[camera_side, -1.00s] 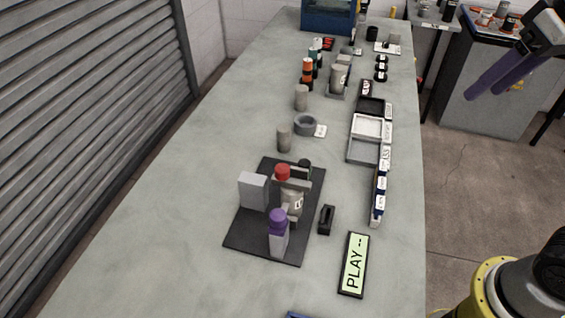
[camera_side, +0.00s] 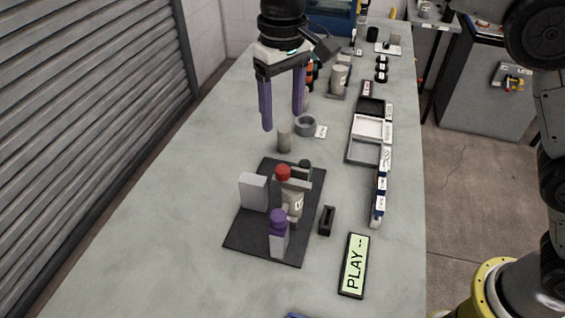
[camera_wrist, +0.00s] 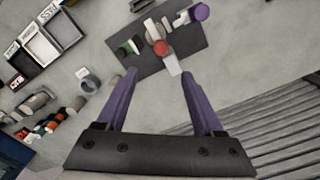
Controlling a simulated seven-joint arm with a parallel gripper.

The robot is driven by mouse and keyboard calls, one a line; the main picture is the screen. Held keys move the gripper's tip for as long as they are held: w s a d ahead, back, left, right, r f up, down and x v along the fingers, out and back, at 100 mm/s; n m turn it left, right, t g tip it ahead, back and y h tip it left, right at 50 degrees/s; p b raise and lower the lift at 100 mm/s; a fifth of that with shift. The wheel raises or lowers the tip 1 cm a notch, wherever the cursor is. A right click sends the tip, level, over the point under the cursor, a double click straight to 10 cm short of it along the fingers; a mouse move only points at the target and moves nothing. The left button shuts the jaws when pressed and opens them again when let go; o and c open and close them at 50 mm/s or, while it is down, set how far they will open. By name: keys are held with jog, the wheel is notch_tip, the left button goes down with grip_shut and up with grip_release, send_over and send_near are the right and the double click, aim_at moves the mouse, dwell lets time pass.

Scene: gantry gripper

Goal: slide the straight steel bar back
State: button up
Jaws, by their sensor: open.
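A dark mat (camera_side: 245,233) on the bench carries a small fixture. In the side view it has a red-capped part (camera_side: 282,172), a purple-capped pale post (camera_side: 278,235), a labelled grey cylinder (camera_side: 293,203) and an upright pale grey block (camera_side: 253,191). Pale bar-like pieces (camera_wrist: 152,29) show beside the red cap in the wrist view; I cannot tell which is the straight steel bar. My gripper (camera_side: 283,118) has purple fingers, wide apart and empty. It hangs above the bench, behind the mat in the side view. In the wrist view the mat (camera_wrist: 193,52) lies beyond the fingertips.
A grey ring (camera_side: 304,125) and a short grey cylinder (camera_side: 284,140) stand behind the mat. Trays (camera_side: 363,151) line the right edge. A black holder (camera_side: 327,221) and a PLAY sign (camera_side: 353,265) lie right of the mat. The bench left of the mat is clear.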

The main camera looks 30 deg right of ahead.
aim_at(282, 168)
notch_tip(282, 168, down, 14)
jog(key=shift+r, duration=0.2)
dwell(0.4)
grip_shut()
jog(key=shift+r, duration=0.1)
dwell(1.2)
